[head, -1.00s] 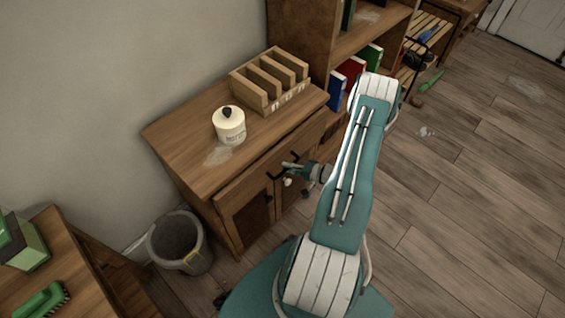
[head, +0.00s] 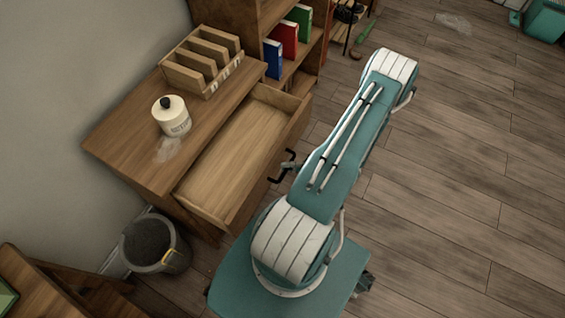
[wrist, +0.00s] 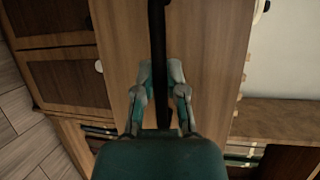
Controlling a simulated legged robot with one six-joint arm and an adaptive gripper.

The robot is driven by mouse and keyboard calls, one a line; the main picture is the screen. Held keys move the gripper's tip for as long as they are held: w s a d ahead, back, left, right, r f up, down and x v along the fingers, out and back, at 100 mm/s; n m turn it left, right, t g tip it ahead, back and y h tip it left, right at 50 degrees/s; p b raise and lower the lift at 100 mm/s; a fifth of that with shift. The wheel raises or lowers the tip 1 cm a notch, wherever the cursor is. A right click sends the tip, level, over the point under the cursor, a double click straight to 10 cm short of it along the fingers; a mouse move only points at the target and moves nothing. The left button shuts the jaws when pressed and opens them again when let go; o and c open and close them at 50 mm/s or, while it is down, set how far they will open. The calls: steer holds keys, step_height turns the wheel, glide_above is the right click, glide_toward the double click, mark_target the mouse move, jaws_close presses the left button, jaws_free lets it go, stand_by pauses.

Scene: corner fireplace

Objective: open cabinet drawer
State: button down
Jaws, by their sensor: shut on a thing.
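The wooden cabinet (head: 125,140) stands against the wall at the left in the head view. Its top drawer (head: 235,150) is pulled well out, with a bare, empty wooden floor showing. A black bar handle (head: 281,168) is on the drawer's front. In the wrist view the handle (wrist: 158,30) runs down between the two fingers of my gripper (wrist: 161,72), which is shut on it. In the head view my arm hides most of the gripper.
A white lidded jar (head: 171,117) and a wooden slotted organizer (head: 203,62) stand on the cabinet top. A grey bin (head: 150,243) stands at the cabinet's near left. A shelf with binders (head: 283,40) is behind.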

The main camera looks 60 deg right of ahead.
steer(key=shift+a+f, duration=0.15)
steer(key=shift+a, duration=0.15)
steer(key=c, duration=0.7)
jaws_free()
steer(key=shift+s+d, duration=0.1)
steer(key=shift+d, duration=0.1)
steer(key=v, duration=1.1)
steer(key=shift+s+d, duration=0.15)
steer(key=shift+s, duration=0.2)
